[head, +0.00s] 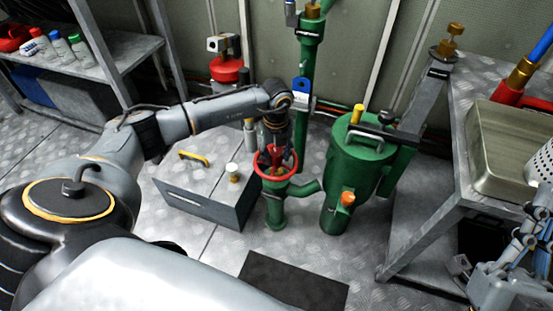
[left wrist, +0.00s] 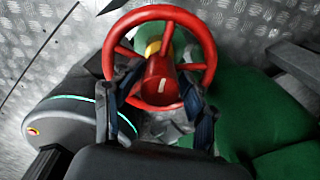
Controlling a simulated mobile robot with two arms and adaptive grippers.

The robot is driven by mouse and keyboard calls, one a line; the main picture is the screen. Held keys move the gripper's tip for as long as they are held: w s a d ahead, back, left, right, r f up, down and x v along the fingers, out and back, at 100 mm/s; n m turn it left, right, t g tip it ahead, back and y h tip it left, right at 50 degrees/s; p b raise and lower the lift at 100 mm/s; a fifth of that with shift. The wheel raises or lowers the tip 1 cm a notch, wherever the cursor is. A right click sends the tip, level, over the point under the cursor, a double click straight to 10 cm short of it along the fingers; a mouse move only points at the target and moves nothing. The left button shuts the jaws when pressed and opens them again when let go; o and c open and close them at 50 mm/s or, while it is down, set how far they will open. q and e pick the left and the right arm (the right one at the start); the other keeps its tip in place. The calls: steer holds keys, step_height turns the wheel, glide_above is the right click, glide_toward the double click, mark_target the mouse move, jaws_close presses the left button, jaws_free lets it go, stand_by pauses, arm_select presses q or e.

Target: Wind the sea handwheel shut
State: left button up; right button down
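The red sea handwheel (head: 257,162) sits on top of a green valve body (head: 275,212) on the floor. It also shows in the left wrist view (left wrist: 206,38), with spokes and a red central hub (left wrist: 160,80) bearing a white mark. My left gripper (head: 275,150) points down over the wheel. In the left wrist view its two fingers (left wrist: 163,90) are spread, one on each side of the hub, with gaps between them and it. Whether the fingertips touch the spokes is unclear. Parts of my right gripper (head: 525,240) show at the right edge; its fingers are unclear.
A green strainer pot (head: 352,165) stands close right of the valve. A grey box (head: 205,205) with a yellow handle is left of it, and a green pipe (head: 308,60) rises behind. A workbench with a metal tray (head: 478,150) is at right. A dark mat (head: 290,285) lies in front.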

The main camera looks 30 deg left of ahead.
arm_select(q)
steer(key=n, duration=0.7)
steer(key=shift+s+a+f+n, duration=0.1)
steer(key=shift+f+n, duration=0.05)
steer(key=shift+n, duration=0.15)
steer(key=n, duration=0.6)
steer(key=shift+c, duration=0.3)
